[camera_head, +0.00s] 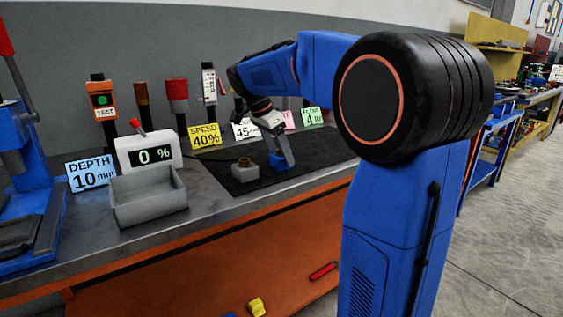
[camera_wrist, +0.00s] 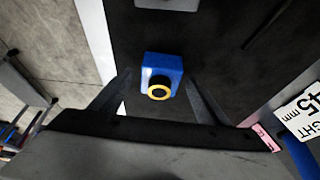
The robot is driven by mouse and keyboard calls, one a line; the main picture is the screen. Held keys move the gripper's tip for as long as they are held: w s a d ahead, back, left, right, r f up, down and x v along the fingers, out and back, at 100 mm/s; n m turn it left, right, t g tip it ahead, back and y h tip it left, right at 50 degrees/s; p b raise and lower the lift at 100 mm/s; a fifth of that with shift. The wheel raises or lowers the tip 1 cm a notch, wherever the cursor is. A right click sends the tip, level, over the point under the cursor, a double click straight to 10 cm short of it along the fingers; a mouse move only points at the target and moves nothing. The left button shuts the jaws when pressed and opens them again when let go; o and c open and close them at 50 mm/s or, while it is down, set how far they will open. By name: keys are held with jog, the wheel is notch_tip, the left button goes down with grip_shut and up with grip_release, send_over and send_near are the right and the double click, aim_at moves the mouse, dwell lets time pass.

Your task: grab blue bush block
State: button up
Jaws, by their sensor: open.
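The blue bush block (camera_head: 281,161) sits on the dark mat (camera_head: 318,150) on the workbench. In the wrist view it is a blue block (camera_wrist: 163,68) with a dark bush ringed in yellow. My gripper (camera_head: 278,148) is just above and around the block in the head view, pointing down. In the wrist view my gripper's fingers (camera_wrist: 158,88) are spread, one on each side of the block. I cannot tell whether they touch it; gaps show on both sides.
A grey block (camera_head: 245,173) with a brass-coloured bush stands left of the blue one. A grey tray (camera_head: 148,200) and a "0 %" display (camera_head: 150,153) are farther left. Label cards, including a yellow "SPEED 40%" card (camera_head: 205,137), stand along the back.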

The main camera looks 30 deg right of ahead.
grip_shut()
jog(key=shift+r, duration=0.1)
